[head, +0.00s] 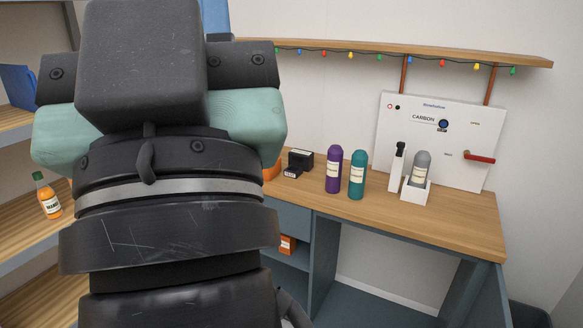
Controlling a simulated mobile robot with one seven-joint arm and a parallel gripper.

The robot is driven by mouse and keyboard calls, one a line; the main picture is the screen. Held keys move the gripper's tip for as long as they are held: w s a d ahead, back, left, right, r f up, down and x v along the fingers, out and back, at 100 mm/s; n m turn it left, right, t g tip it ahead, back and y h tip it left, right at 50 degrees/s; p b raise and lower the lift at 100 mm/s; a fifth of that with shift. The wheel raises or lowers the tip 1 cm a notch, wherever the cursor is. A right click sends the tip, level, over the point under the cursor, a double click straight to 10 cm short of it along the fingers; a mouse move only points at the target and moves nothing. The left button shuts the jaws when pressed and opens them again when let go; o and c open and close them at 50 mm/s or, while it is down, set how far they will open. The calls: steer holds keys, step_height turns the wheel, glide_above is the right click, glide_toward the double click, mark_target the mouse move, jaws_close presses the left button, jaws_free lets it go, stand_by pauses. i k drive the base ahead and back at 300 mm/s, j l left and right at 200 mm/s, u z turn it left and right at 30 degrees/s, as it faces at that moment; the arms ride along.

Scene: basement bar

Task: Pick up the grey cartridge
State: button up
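The grey cartridge (422,165) has a rounded top and a pale label. It stands upright in a small white holder (415,193) on the wooden counter, right of centre in the head view. My arm, black with teal parts, fills the left of the view, close to the camera. It is well to the left of the cartridge in the picture and does not cover it. No fingertips can be made out, so whether my gripper is open or holds anything is hidden.
A purple bottle (333,170), a teal bottle (357,176) and a slim black-and-white item (397,166) stand left of the cartridge. A white panel (455,132) with a red handle (479,157) is behind it. The counter's right end (465,221) is clear. A shelf (400,47) hangs above.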

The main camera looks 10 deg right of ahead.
mark_target(421, 163)
steer(key=z, duration=0.7)
steer(key=i+z, duration=0.4)
steer(key=i+j+z, duration=0.15)
steer(key=i+z, duration=0.25)
steer(key=i, duration=0.15)
steer(key=i+j+z, duration=0.4)
steer(key=i+j, duration=0.3)
steer(key=i, duration=0.15)
steer(key=i+j, duration=0.3)
steer(key=i, duration=0.1)
